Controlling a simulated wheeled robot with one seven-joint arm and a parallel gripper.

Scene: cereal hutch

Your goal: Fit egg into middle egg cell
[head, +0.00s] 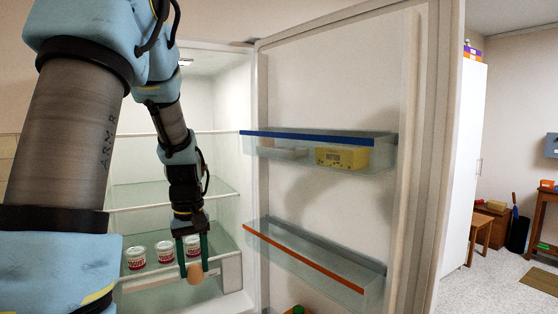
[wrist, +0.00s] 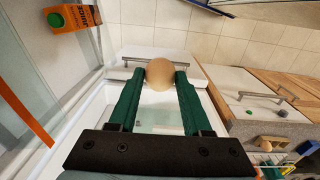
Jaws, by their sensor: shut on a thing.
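A brown egg (head: 195,274) is held between the dark green fingertips of my gripper (head: 193,264), in front of the open fridge. It also shows in the wrist view (wrist: 160,75), pinched at the finger ends with nothing touching its far side. A pale, low tray (head: 283,153) sits left of the butter on the blue-edged door shelf (head: 320,138). It may be the egg holder, but its cells are too small to tell in the head view. My gripper is below and left of that shelf.
A yellow butter box (head: 342,157) fills the shelf's right part. A lower door shelf with an orange edge (head: 300,257) lies right of my gripper. Several yogurt cups (head: 164,251) stand inside the fridge behind it. An orange carton (wrist: 75,17) shows in the wrist view.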

